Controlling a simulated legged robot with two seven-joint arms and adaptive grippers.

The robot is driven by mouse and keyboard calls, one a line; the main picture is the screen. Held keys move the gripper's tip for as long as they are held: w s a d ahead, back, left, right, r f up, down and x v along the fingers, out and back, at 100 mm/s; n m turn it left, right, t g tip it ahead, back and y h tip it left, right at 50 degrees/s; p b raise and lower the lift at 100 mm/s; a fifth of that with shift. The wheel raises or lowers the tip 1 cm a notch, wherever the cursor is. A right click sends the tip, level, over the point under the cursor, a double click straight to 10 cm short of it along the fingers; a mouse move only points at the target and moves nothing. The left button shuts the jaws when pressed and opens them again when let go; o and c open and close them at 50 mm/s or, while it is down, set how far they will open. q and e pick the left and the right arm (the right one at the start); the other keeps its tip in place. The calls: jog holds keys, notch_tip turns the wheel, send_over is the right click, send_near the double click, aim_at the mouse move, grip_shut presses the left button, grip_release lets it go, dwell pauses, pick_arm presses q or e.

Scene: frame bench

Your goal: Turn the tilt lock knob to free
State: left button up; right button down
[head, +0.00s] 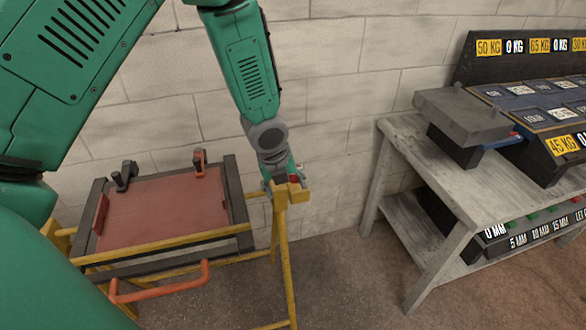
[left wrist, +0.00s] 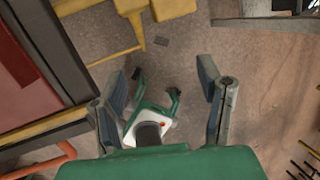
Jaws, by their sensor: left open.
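The frame bench (head: 165,212) has a red plate in a dark frame on yellow legs, at left in the head view. I cannot tell which part is the tilt lock knob, and no free mark is readable. My left gripper (head: 284,184) is at the top of a yellow post (head: 283,250), right of the plate. In the left wrist view its fingers (left wrist: 156,84) are spread with nothing held between them. The yellow block (left wrist: 130,25) is beyond the fingertips, apart from them.
An orange handle (head: 165,285) sticks out at the bench's front. A grey table (head: 480,172) with dark weight racks (head: 530,52) and a grey block (head: 460,112) stands right. A block wall (head: 345,60) is behind. Bare floor lies between bench and table.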

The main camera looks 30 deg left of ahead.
pick_arm(q)
jog(key=w+a+r+m+t+y, duration=0.1)
jog(key=w+a+r+m, duration=0.1)
jog(key=w+r+m, duration=0.5)
jog(key=shift+n, duration=0.4)
jog(key=a+f, duration=0.1)
jog(key=f, duration=0.1)
jog(key=w+a+f, duration=0.1)
jog(key=f, duration=0.3)
jog(key=shift+w+a+f, duration=0.3)
jog(key=shift+a+f, duration=0.05)
jog(key=shift+a, duration=0.05)
jog(key=f, duration=0.1)
jog(key=w+d+f, duration=0.1)
jog(key=f, duration=0.1)
jog(key=w+f, duration=0.1)
jog(key=shift+d+f, duration=0.15)
jog(key=shift+f, duration=0.05)
jog(key=shift+w+f, duration=0.2)
jog(key=shift+f, duration=0.2)
jog(key=shift+a+f, duration=0.2)
jog(key=shift+a, duration=0.55)
jog(key=c, duration=1.2)
jog(key=shift+o, duration=0.2)
jog(key=shift+w+d, duration=0.1)
jog(key=shift+d, duration=0.35)
pick_arm(e)
jog(key=shift+w+d+f, duration=0.15)
jog(key=shift+d, duration=0.35)
